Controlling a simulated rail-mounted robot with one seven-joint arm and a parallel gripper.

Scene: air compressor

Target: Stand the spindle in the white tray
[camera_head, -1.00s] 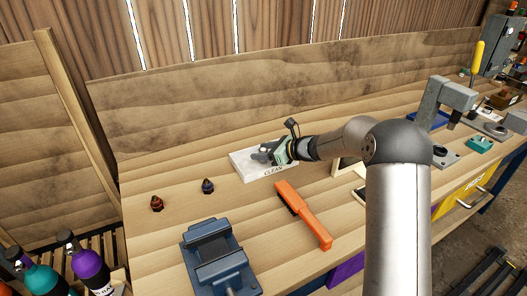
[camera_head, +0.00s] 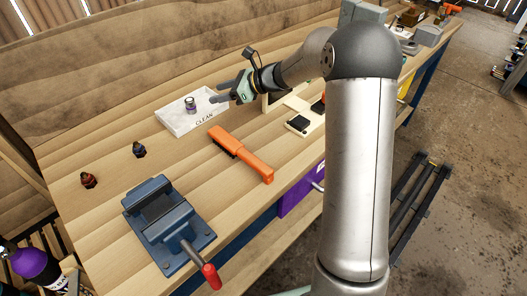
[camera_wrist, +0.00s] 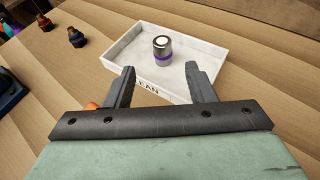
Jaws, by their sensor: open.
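The spindle, a short silver cylinder with a purple band (camera_wrist: 162,50), stands upright in the white tray (camera_wrist: 208,65). In the head view the spindle (camera_head: 191,105) is inside the tray (camera_head: 176,122), which is marked "CLEAN". My gripper (camera_wrist: 160,73) is open and empty. Its two dark fingers reach to the tray's near wall, and the spindle shows beyond and between them, apart from both. In the head view my gripper (camera_head: 222,92) is at the tray's right side.
An orange-handled brush (camera_head: 241,155) lies in front of the tray. A blue vise (camera_head: 168,222) stands at the front of the bench.

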